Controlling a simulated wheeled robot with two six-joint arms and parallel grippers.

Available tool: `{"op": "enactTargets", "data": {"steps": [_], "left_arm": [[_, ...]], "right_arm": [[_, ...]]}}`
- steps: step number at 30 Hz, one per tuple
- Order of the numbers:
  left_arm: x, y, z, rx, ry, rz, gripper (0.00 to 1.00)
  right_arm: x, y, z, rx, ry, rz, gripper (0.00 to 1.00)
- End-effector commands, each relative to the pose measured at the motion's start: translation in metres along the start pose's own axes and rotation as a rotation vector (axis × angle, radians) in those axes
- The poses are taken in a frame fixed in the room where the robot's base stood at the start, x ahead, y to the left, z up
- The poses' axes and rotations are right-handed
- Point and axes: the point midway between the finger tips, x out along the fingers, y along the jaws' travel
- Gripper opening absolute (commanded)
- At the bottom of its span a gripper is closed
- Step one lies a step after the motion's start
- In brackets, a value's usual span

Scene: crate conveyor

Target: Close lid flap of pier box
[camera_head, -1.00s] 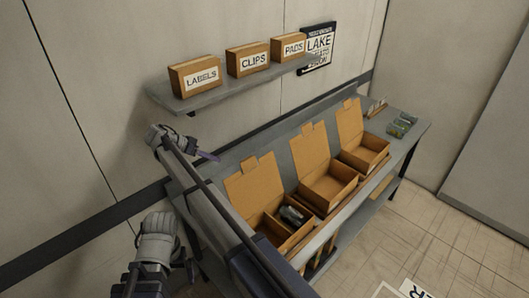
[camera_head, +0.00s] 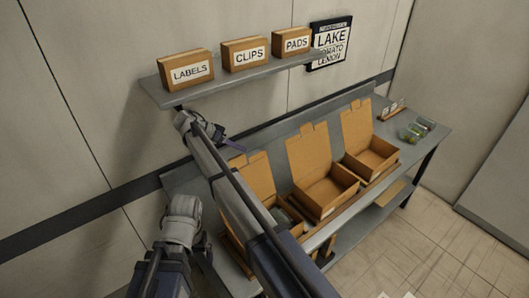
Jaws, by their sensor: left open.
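Three open cardboard boxes stand on the grey bench: a left box (camera_head: 261,177), a middle box (camera_head: 312,197) and a right box (camera_head: 375,163). Each lid flap stands raised at the back, with a small tab on top. No name shows on them, so I cannot tell which is the pier box. The left box holds a dark item and is partly hidden by my long arm link. My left gripper (camera_head: 207,262) is at the lower left, open, its fingers small and dark. My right gripper (camera_head: 232,145) is above the bench's back left, apart from the boxes; its jaws are unclear.
A wall shelf (camera_head: 215,83) above the bench (camera_head: 405,155) carries boxes marked LABELS, CLIPS and PADS. Small items (camera_head: 417,130) and a little card holder (camera_head: 391,112) are at the bench's right end.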

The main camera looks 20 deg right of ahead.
Motion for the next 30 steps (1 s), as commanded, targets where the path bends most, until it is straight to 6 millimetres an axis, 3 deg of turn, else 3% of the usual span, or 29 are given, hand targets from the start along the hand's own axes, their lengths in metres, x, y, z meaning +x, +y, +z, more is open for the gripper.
{"op": "enactTargets", "data": {"steps": [14, 25, 30], "left_arm": [[0.008, 0.001, -0.001, -0.001, 0.000, 0.000, 1.00], [0.044, 0.004, -0.003, -0.003, 0.002, 0.000, 1.00], [0.052, 0.005, -0.003, 0.000, 0.002, -0.001, 1.00]], "right_arm": [[0.010, -0.001, 0.002, 0.000, 0.000, 0.000, 0.35], [0.063, -0.001, 0.003, 0.001, 0.000, 0.001, 0.35], [0.078, -0.001, 0.002, 0.001, 0.000, 0.000, 0.35]]}}
